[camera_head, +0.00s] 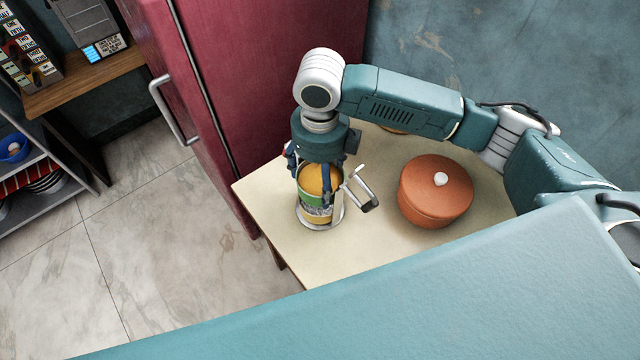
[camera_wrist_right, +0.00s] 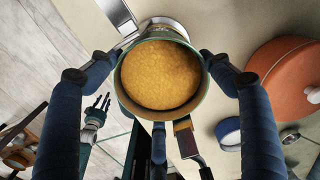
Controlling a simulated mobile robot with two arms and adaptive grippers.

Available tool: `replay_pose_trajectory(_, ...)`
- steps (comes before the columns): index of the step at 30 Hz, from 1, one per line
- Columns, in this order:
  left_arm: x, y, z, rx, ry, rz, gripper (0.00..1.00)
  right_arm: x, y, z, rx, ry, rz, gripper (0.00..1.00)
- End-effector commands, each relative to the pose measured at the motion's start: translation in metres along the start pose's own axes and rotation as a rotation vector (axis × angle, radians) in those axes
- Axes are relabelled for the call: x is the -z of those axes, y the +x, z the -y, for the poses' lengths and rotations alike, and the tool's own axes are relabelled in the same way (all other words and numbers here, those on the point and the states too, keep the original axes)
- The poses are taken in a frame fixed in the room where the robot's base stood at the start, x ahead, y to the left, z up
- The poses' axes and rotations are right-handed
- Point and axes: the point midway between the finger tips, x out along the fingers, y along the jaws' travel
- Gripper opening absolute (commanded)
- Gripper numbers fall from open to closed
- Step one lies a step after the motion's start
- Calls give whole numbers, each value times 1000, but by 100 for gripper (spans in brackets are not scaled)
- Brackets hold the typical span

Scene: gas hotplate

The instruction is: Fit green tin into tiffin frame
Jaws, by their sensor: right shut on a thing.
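The green tin (camera_head: 311,197), full of yellow-orange food, is upright in my right gripper (camera_head: 318,182), which is shut on it. A metal handle part (camera_head: 365,192) sticks out to the right. A patterned band and a yellow band show below the green; I cannot tell whether the tin is seated. A small dark claw, probably my left gripper (camera_wrist_right: 97,107), shows in the right wrist view.
A lidded terracotta pot (camera_head: 435,192) stands right of the frame on the pale table (camera_head: 285,232). A blue-rimmed round thing (camera_wrist_right: 228,131) lies near the pot. A red fridge (camera_head: 225,90) stands close to the table's left edge. The table's front left is clear.

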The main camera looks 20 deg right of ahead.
Motion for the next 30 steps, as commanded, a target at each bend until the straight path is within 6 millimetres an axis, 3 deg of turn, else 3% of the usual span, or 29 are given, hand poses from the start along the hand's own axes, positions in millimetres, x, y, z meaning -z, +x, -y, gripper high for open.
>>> replay_pose_trajectory(9,3,-4,0,0,0,-4,40,0,39,0,0,0,-1,42)
replay_pose_trajectory(20,-2,-3,-1,-1,0,3,40,0,44,0,1,-1,1,42)
replay_pose_trajectory(21,-2,-3,-1,-1,0,4,40,0,45,0,0,-1,0,81)
replay_pose_trajectory(23,-3,-4,-1,-1,0,4,40,0,45,0,0,-1,1,93)
replay_pose_trajectory(24,-3,-4,-1,-1,0,5,40,0,45,0,0,-1,1,98)
replay_pose_trajectory(30,-3,-4,-1,-1,0,5,40,0,45,0,1,-1,0,98)
